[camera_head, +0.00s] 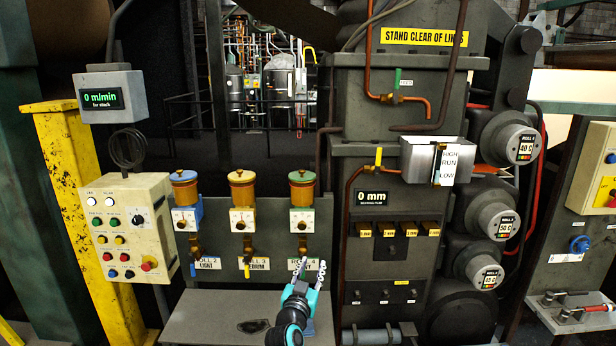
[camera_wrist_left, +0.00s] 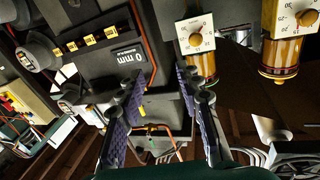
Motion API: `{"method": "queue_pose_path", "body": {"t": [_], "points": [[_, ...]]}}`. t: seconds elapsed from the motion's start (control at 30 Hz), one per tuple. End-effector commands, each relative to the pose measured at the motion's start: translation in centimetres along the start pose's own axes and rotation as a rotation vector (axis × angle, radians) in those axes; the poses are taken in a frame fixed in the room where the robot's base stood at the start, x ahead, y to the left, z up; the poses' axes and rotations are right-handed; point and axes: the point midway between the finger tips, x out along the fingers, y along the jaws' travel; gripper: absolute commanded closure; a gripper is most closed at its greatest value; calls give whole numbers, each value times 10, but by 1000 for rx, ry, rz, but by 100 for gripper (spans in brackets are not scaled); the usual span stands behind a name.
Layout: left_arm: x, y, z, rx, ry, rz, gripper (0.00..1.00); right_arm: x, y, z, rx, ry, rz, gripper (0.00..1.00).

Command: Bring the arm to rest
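My left gripper (camera_head: 310,267) is at the lower middle of the head view, its arm coming up from the bottom edge. Its two pale fingers are spread in front of the rightmost oiler of a row of three, overlapping that oiler's label. In the left wrist view the gripper (camera_wrist_left: 163,88) shows two purple-padded fingers wide apart with nothing between them. The wrist view looks tilted and upside down at the dark machine stand (camera_wrist_left: 85,15) and two amber oiler cups (camera_wrist_left: 280,62). My right gripper is in neither view.
The control panel (camera_head: 125,264) with buttons stands left, by a yellow post (camera_head: 70,190). The oilers (camera_head: 242,190) stand behind my gripper, above a grey ledge (camera_head: 215,318). The roll stack (camera_head: 500,140) and machine stand (camera_head: 365,275) are at right.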

Motion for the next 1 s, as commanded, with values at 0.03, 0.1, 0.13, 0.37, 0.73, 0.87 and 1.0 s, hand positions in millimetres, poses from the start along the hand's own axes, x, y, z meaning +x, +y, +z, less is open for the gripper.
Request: {"method": "queue_pose_path", "body": {"t": [0.03, 0.1, 0.13, 0.37, 0.73, 0.87, 1.0], "points": [[-16, -7, -9, -3, -44, 14, 65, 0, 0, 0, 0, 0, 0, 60], [-40, -14, -15, -11, -116, 35, 65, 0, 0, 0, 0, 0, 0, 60], [-51, -16, -17, -15, -148, 42, 65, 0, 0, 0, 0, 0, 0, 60], [-154, -41, -8, -56, -412, 48, 65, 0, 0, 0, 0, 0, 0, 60], [-351, -73, 60, -151, -844, -100, 65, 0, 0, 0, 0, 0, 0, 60], [-396, -79, 80, -176, -937, -158, 65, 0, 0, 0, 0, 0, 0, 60], [-418, -82, 90, -189, -981, -189, 65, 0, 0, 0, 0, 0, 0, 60]]}}
